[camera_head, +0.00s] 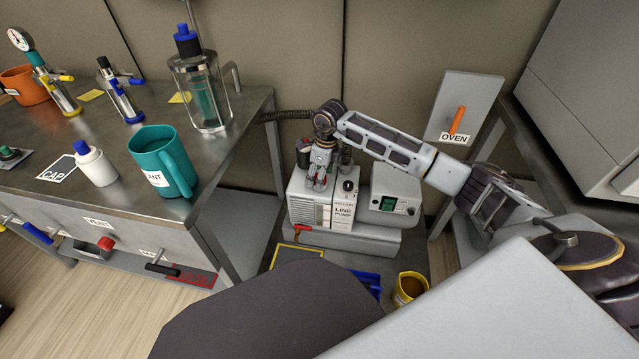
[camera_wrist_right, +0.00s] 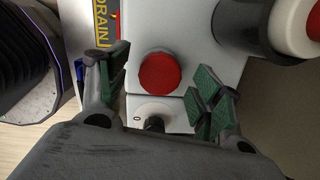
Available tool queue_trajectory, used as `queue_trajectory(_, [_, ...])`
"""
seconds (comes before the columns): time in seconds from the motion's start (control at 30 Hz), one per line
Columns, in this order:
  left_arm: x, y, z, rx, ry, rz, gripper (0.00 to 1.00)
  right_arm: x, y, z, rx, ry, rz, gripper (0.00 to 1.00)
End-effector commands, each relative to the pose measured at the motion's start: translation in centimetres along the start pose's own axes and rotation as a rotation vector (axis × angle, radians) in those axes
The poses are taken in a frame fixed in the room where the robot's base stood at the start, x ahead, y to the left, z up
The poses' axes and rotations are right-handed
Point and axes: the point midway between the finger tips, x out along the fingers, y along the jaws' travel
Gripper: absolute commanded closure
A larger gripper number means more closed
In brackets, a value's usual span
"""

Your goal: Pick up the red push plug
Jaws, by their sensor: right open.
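A round red plug (camera_wrist_right: 159,72) sits on the pale top of a box, seen from above in the right wrist view. My right gripper (camera_wrist_right: 166,93) is open, with its green-padded fingers on either side of the plug's near edge. No contact with the plug shows. In the head view, my right gripper (camera_head: 321,180) points down over the line pump (camera_head: 343,205), and the plug is mostly hidden by it. My left gripper is not in view.
A black knob (camera_wrist_right: 154,123) and a DRAIN label (camera_wrist_right: 103,25) lie close to the plug. A dark cylinder (camera_wrist_right: 247,22) stands at the right. In the head view, a steel bench (camera_head: 105,195) with a teal mug (camera_head: 160,160) is at the left, and a yellow cup (camera_head: 410,288) is below.

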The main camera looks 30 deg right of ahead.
Motion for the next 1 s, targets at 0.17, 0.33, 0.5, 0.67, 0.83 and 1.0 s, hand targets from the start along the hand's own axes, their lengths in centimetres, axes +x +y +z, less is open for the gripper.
queue_trajectory(0.17, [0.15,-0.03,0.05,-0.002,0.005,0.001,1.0,0.22,-0.03,0.02,0.0,-0.001,-0.001,0.34])
queue_trajectory(0.33, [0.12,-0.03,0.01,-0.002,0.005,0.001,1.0,0.19,-0.03,0.02,0.0,-0.001,-0.001,0.34])
queue_trajectory(0.5, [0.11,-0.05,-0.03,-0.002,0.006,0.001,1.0,0.19,-0.04,0.02,0.0,-0.001,-0.001,0.34])
queue_trajectory(0.67, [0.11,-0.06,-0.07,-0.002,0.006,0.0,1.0,0.18,-0.04,0.01,0.0,-0.001,-0.001,0.52])
queue_trajectory(0.83, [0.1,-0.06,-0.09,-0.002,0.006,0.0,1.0,0.18,-0.04,0.01,0.0,-0.001,-0.001,0.74])
queue_trajectory(1.0, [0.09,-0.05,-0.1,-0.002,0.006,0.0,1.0,0.17,-0.05,0.01,0.0,-0.001,-0.001,0.83])
